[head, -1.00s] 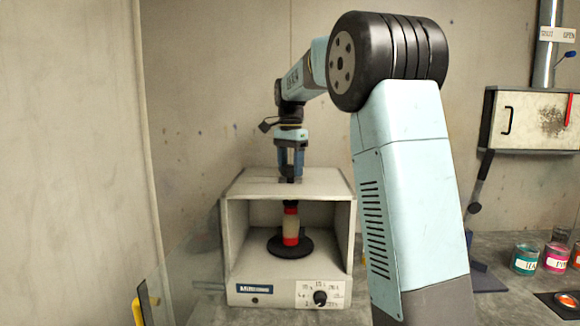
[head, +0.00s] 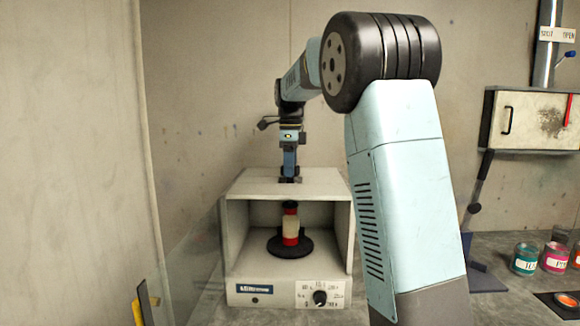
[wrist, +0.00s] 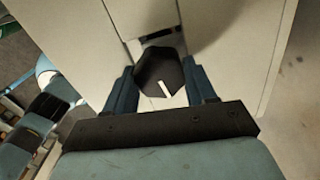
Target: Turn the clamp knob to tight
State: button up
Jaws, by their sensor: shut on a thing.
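The clamp knob (wrist: 160,78) is a dark, many-sided knob with a white pointer line, seen close in the wrist view. It sits on top of the pale open-fronted box (head: 262,186). My gripper (wrist: 162,88) has one blue finger on each side of the knob and is shut on it. In the head view my gripper (head: 290,176) points straight down at the box top, and the knob is mostly hidden by the fingers. Inside the box, a red and cream cylinder (head: 291,228) stands upright on a round black plate (head: 272,246), below a dark clamp piece.
A black dial (head: 320,297) with printed marks is on the box's front panel. A clear sheet (head: 195,265) stands left of the box. Paint pots (head: 525,258) and a wall cabinet (head: 525,120) are at the right. Bare wall lies behind my arm.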

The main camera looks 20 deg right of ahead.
jog(key=m, duration=0.5)
jog(key=shift+f, duration=0.15)
dwell(0.4)
jog(key=o, duration=0.8)
jog(key=shift+w, duration=0.1)
jog(key=shift+o, duration=1.2)
notch_tip(320, 180, up, 14)
jog(key=shift+f, duration=0.15)
